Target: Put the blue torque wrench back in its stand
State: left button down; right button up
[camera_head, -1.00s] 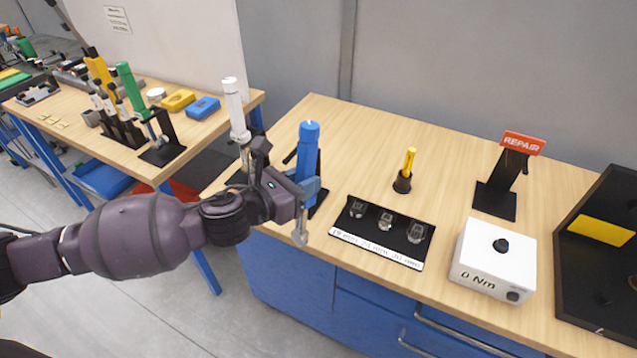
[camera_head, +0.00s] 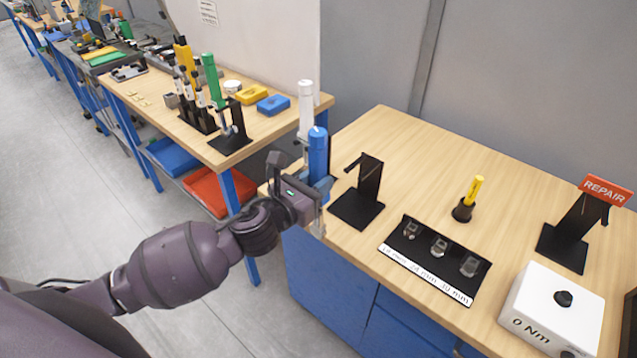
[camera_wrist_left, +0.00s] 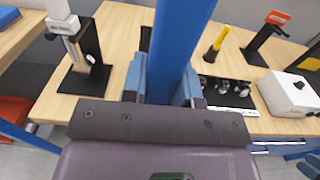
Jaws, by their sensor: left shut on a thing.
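The blue torque wrench (camera_head: 318,152) is upright in my left gripper (camera_head: 316,192), whose jaws are shut around it. In the left wrist view the blue shaft (camera_wrist_left: 172,45) rises between the fingers (camera_wrist_left: 163,88). An empty black stand (camera_head: 368,182) stands on the wooden bench just right of the wrench, apart from it. In the left wrist view the wrench mostly hides this stand (camera_wrist_left: 146,38). A white torque wrench (camera_head: 305,105) is behind the blue one; in the left wrist view it hangs in its own black stand (camera_wrist_left: 88,50).
Right along the bench (camera_head: 440,150) are a black socket tray (camera_head: 407,256), a yellow screwdriver (camera_head: 475,189) in a holder, a REPAIR stand (camera_head: 570,235) and a white 0 Nm tester (camera_head: 553,310). A second table (camera_head: 270,125) with a green wrench (camera_head: 212,80) stands left.

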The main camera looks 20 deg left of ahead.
pick_arm(q)
jog(key=shift+x, duration=2.5)
jog(key=x, duration=1)
jog(key=shift+r+b, duration=0.25)
jog(key=shift+b, duration=0.05)
dwell(2.7)
jog(key=shift+d+f+b, duration=0.15)
jog(key=shift+f+b, duration=0.2)
jog(key=shift+f, duration=0.1)
dwell(1.0)
